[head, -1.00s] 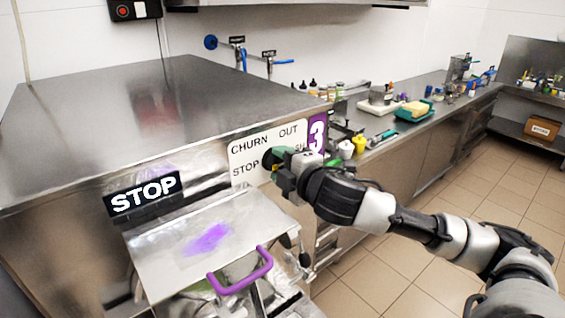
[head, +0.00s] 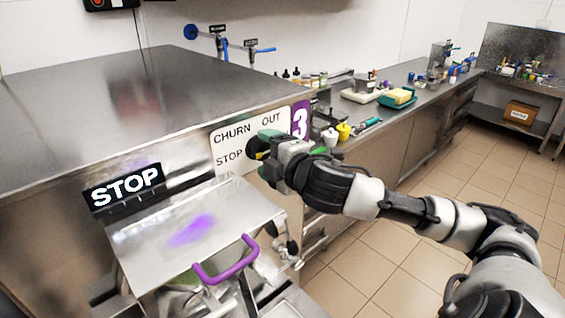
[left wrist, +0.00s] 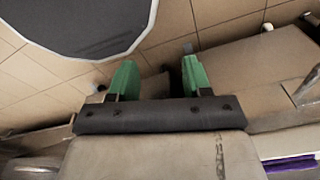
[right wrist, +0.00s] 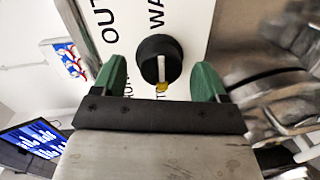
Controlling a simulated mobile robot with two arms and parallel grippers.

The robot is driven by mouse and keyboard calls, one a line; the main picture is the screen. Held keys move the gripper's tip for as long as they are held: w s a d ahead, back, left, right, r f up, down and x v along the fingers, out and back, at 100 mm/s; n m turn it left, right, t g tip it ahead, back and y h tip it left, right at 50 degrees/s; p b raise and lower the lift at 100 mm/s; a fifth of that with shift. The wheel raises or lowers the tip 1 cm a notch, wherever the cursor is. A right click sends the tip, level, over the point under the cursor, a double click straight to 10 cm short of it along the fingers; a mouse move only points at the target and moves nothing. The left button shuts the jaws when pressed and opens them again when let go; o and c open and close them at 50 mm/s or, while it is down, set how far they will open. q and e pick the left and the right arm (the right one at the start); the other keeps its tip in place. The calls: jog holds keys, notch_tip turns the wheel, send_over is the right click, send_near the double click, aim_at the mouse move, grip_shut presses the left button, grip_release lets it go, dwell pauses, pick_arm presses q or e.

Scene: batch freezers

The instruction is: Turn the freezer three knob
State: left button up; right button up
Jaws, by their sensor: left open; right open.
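The freezer three knob (right wrist: 160,58) is round and black with a white pointer line. In the right wrist view its pointer aims down the picture, towards a small yellow mark. The knob sits on a white plate (head: 226,168) marked CHURN, OUT and STOP, beside a purple 3 sign (head: 300,121). My right gripper (right wrist: 160,80) is open, with the knob between its green fingers in that view; I cannot tell if they touch it. My left gripper (left wrist: 160,75) is open and empty above the floor.
Below the plate are a steel lid (head: 180,226) with a purple handle (head: 228,262) and a black STOP sign (head: 125,187). A long counter (head: 425,98) with bottles and trays runs to the back right. Tiled floor (head: 400,250) lies open at the right.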

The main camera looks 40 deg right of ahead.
jog(key=s+p, duration=0.6)
jog(key=s, duration=0.4)
jog(key=shift+r, duration=0.45)
jog(key=shift+f, duration=0.1)
dwell(0.7)
